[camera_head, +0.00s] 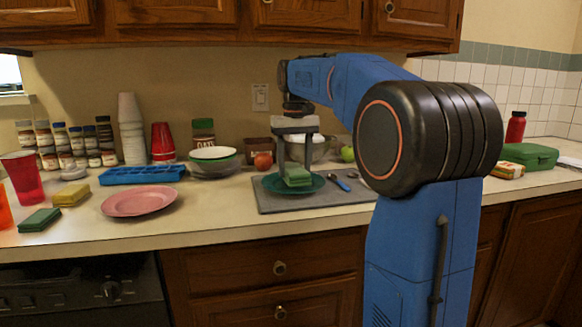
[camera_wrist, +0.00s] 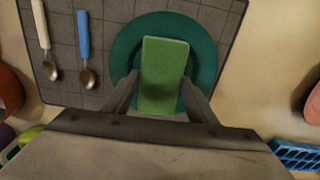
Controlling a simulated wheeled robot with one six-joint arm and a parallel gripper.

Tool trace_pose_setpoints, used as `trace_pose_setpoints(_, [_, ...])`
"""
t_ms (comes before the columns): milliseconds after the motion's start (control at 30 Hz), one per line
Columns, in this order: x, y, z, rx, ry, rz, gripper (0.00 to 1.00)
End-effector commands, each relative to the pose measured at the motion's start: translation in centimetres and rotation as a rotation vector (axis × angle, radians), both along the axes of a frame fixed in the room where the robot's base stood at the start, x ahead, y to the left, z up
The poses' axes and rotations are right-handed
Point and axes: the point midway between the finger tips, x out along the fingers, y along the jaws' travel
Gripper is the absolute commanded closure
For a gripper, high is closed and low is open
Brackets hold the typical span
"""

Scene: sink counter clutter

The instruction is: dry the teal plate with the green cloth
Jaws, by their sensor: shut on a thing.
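The teal plate (camera_head: 268,184) lies on a grey mat on the counter. The green cloth (camera_head: 298,177), a folded rectangular block, is at the plate, between the fingers of my gripper (camera_head: 297,172). In the wrist view the cloth (camera_wrist: 164,75) covers the middle of the teal plate (camera_wrist: 124,50), whose rim shows around it. My gripper (camera_wrist: 160,100) is shut on the cloth from both sides. Whether the cloth presses on the plate or hovers just above it, I cannot tell.
The grey mat (camera_head: 335,197) also holds two spoons (camera_head: 339,183). A pink plate (camera_head: 139,201), a blue ice tray (camera_head: 141,174) and bowls (camera_head: 213,155) stand to the left. Another green sponge or cloth (camera_head: 39,220) lies far left. An apple (camera_head: 263,161) is behind the plate.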

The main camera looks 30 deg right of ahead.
Motion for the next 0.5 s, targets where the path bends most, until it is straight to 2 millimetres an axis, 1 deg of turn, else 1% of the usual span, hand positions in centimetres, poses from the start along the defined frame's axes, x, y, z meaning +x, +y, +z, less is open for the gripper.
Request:
trace_pose_setpoints(333, [-0.7,-2.4,-0.1,0.000,0.000,-0.002,0.66])
trace_pose_setpoints(500, [-0.8,-3.0,-0.1,0.000,0.000,0.000,0.66])
